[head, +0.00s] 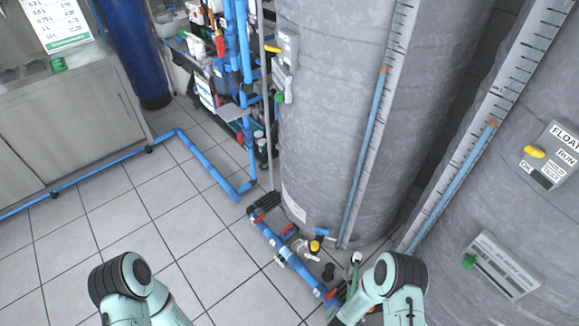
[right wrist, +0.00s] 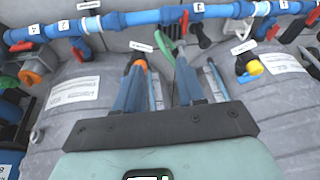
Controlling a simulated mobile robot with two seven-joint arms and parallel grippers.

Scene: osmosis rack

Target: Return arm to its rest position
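My right gripper (right wrist: 160,62) shows in the right wrist view, with its two blue-grey fingers apart and nothing seen held between them. Its fingers point toward a blue pipe (right wrist: 140,18) with numbered tags and red-handled valves, in front of a grey tank (right wrist: 90,100). I cannot tell the exact gap between the fingertips and the pipe. In the head view only rounded links of my two arms show at the bottom edge. My left gripper is out of view, and the right gripper is not visible in the head view.
A large grey tank (head: 325,130) with a ruler gauge stands at centre, and another (head: 500,220) at right. Valved blue piping (head: 275,245) runs along the tank's foot. A floor pipe (head: 205,165) leads left toward a steel counter (head: 60,115). Tiled floor (head: 170,215) is clear at left.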

